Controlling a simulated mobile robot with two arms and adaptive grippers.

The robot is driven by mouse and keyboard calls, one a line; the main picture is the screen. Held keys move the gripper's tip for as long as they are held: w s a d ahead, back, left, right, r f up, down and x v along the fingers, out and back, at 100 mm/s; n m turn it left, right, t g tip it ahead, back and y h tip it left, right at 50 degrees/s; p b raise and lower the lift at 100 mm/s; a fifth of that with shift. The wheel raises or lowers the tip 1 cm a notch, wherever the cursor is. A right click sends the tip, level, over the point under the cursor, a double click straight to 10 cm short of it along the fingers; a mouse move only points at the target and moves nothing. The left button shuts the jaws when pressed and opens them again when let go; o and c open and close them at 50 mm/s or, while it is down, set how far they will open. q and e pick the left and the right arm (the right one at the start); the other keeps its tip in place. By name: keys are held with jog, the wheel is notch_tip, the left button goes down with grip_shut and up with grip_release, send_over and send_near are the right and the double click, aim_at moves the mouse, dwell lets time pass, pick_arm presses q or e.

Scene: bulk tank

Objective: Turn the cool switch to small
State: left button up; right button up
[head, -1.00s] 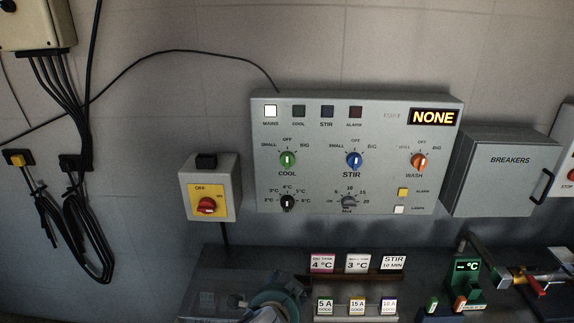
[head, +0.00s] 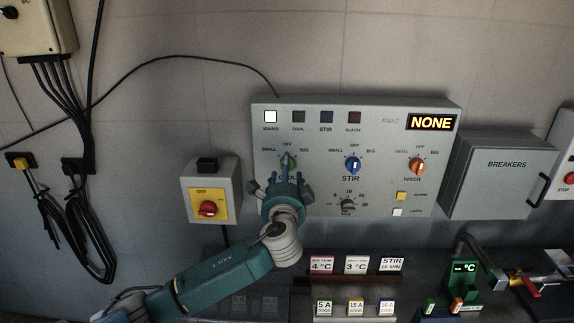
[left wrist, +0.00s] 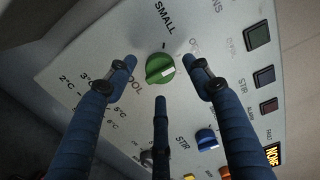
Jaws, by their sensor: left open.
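The green COOL switch (head: 287,161) is on the grey control panel (head: 380,120), partly hidden behind my left gripper in the head view. SMALL is printed at its upper left, OFF above it and BIG at its right. In the left wrist view the green switch (left wrist: 158,70) shows plainly; its white mark is turned away from SMALL, to the OFF side. My left gripper (head: 284,184) is open in front of the switch. In the left wrist view its fingers (left wrist: 159,63) stand around the switch, apart from it. My right gripper is not in view.
The blue STIR knob (head: 352,165) and orange WASH knob (head: 417,166) are to the right on the panel. A red and yellow isolator (head: 209,208) is at the left. Label cards (head: 357,265) stand on the bench below. The breaker box (head: 500,175) is at the right.

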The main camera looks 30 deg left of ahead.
pick_arm(q)
jog(key=shift+x, duration=1.05)
jog(key=c, duration=1.1)
jog(key=shift+f, duration=0.1)
